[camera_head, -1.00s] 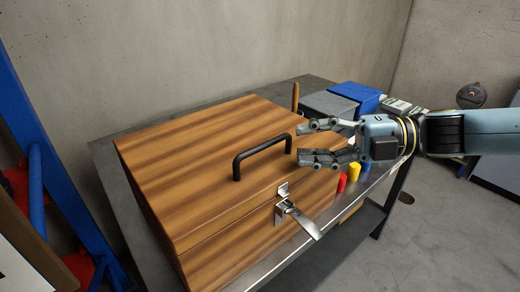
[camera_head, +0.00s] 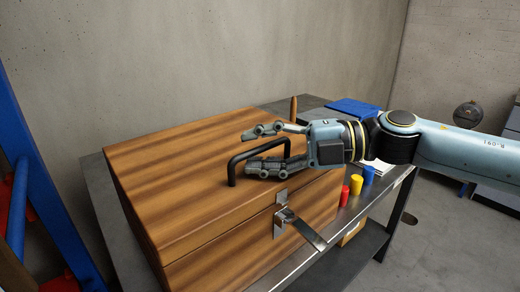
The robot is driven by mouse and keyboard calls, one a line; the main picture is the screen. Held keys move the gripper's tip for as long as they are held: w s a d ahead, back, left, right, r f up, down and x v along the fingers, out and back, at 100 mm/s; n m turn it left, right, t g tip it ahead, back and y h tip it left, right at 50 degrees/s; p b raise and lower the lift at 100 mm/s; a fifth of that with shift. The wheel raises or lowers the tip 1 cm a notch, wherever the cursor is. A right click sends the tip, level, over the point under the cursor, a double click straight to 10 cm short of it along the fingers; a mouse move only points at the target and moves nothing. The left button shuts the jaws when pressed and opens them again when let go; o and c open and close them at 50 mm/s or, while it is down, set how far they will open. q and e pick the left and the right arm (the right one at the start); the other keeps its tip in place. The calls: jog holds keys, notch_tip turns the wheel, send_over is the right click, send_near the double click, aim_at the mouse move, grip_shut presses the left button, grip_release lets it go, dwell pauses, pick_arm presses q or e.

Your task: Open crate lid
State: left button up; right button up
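The wooden crate (camera_head: 200,240) stands on a dark metal table. Its lid (camera_head: 170,160) lies flat and closed on top. A black handle (camera_head: 232,170) is fixed on the lid. A metal latch (camera_head: 302,232) on the front face has its lever sticking outward. My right gripper (camera_head: 250,150) comes in from the right above the lid. Its fingers are spread, one on the far side and one on the near side of the handle, overlapping it in the picture. I cannot tell whether they touch it. My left gripper is not in view.
Red, yellow and blue cylinders (camera_head: 356,183) stand on the table (camera_head: 399,178) right of the crate. A blue box (camera_head: 352,107) lies behind my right arm. A blue frame (camera_head: 38,185) stands at the left. A wall is behind the table.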

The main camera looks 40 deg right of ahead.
jog(key=shift+c, duration=0.4)
grip_shut()
jog(key=shift+r, duration=0.1)
